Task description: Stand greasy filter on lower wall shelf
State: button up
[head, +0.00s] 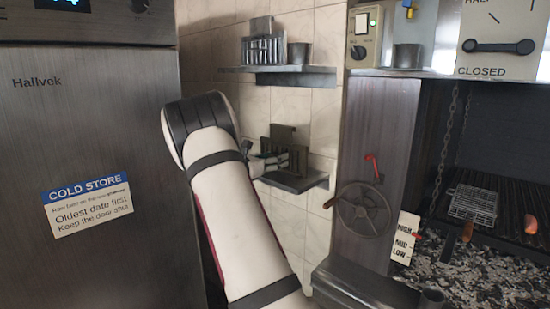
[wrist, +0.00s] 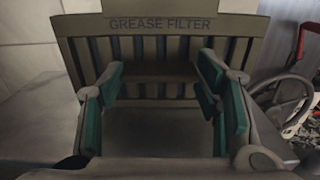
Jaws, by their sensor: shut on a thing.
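The greasy filter (head: 291,138) is a brownish slatted panel, upright over the lower wall shelf (head: 298,183) in the head view. In the wrist view, the filter (wrist: 162,24) faces me with the label GREASE FILTER above dark slots. My gripper (head: 270,163) is shut on the filter, coming from its left in the head view. In the wrist view, teal-padded fingers of my gripper (wrist: 161,76) stand left and right in front of the slots. The filter's bottom edge is partly hidden, so I cannot tell whether it touches the shelf.
The upper wall shelf (head: 290,70) holds a grey slatted filter (head: 263,50) and a dark cup (head: 298,53). A steel cold store (head: 90,120) stands at left. The handwheel (head: 365,209) and grill (head: 500,205) are at right.

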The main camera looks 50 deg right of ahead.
jog(key=o, duration=1.6)
jog(key=shift+f, duration=0.1)
jog(key=shift+c, duration=0.2)
jog(key=w+a+b, duration=0.1)
jog(key=a+b, duration=0.1)
jog(key=a, duration=1)
jog(key=s+a+m+t+y, duration=0.2)
jog(key=s+a+m+y, duration=0.3)
jog(key=a, duration=0.9)
jog(key=s+a+m+t+y, duration=0.3)
jog(key=s+a+m+y, duration=0.3)
jog(key=s+a, duration=0.5)
jog(key=s+a+m+t+y, duration=0.2)
jog(key=s+a+m+y, duration=0.3)
jog(key=a, duration=1.1)
jog(key=s+y, duration=0.2)
jog(key=s, duration=0.1)
jog(key=shift+a+f+m, duration=0.2)
jog(key=shift+a+m, duration=0.15)
jog(key=shift+m, duration=0.05)
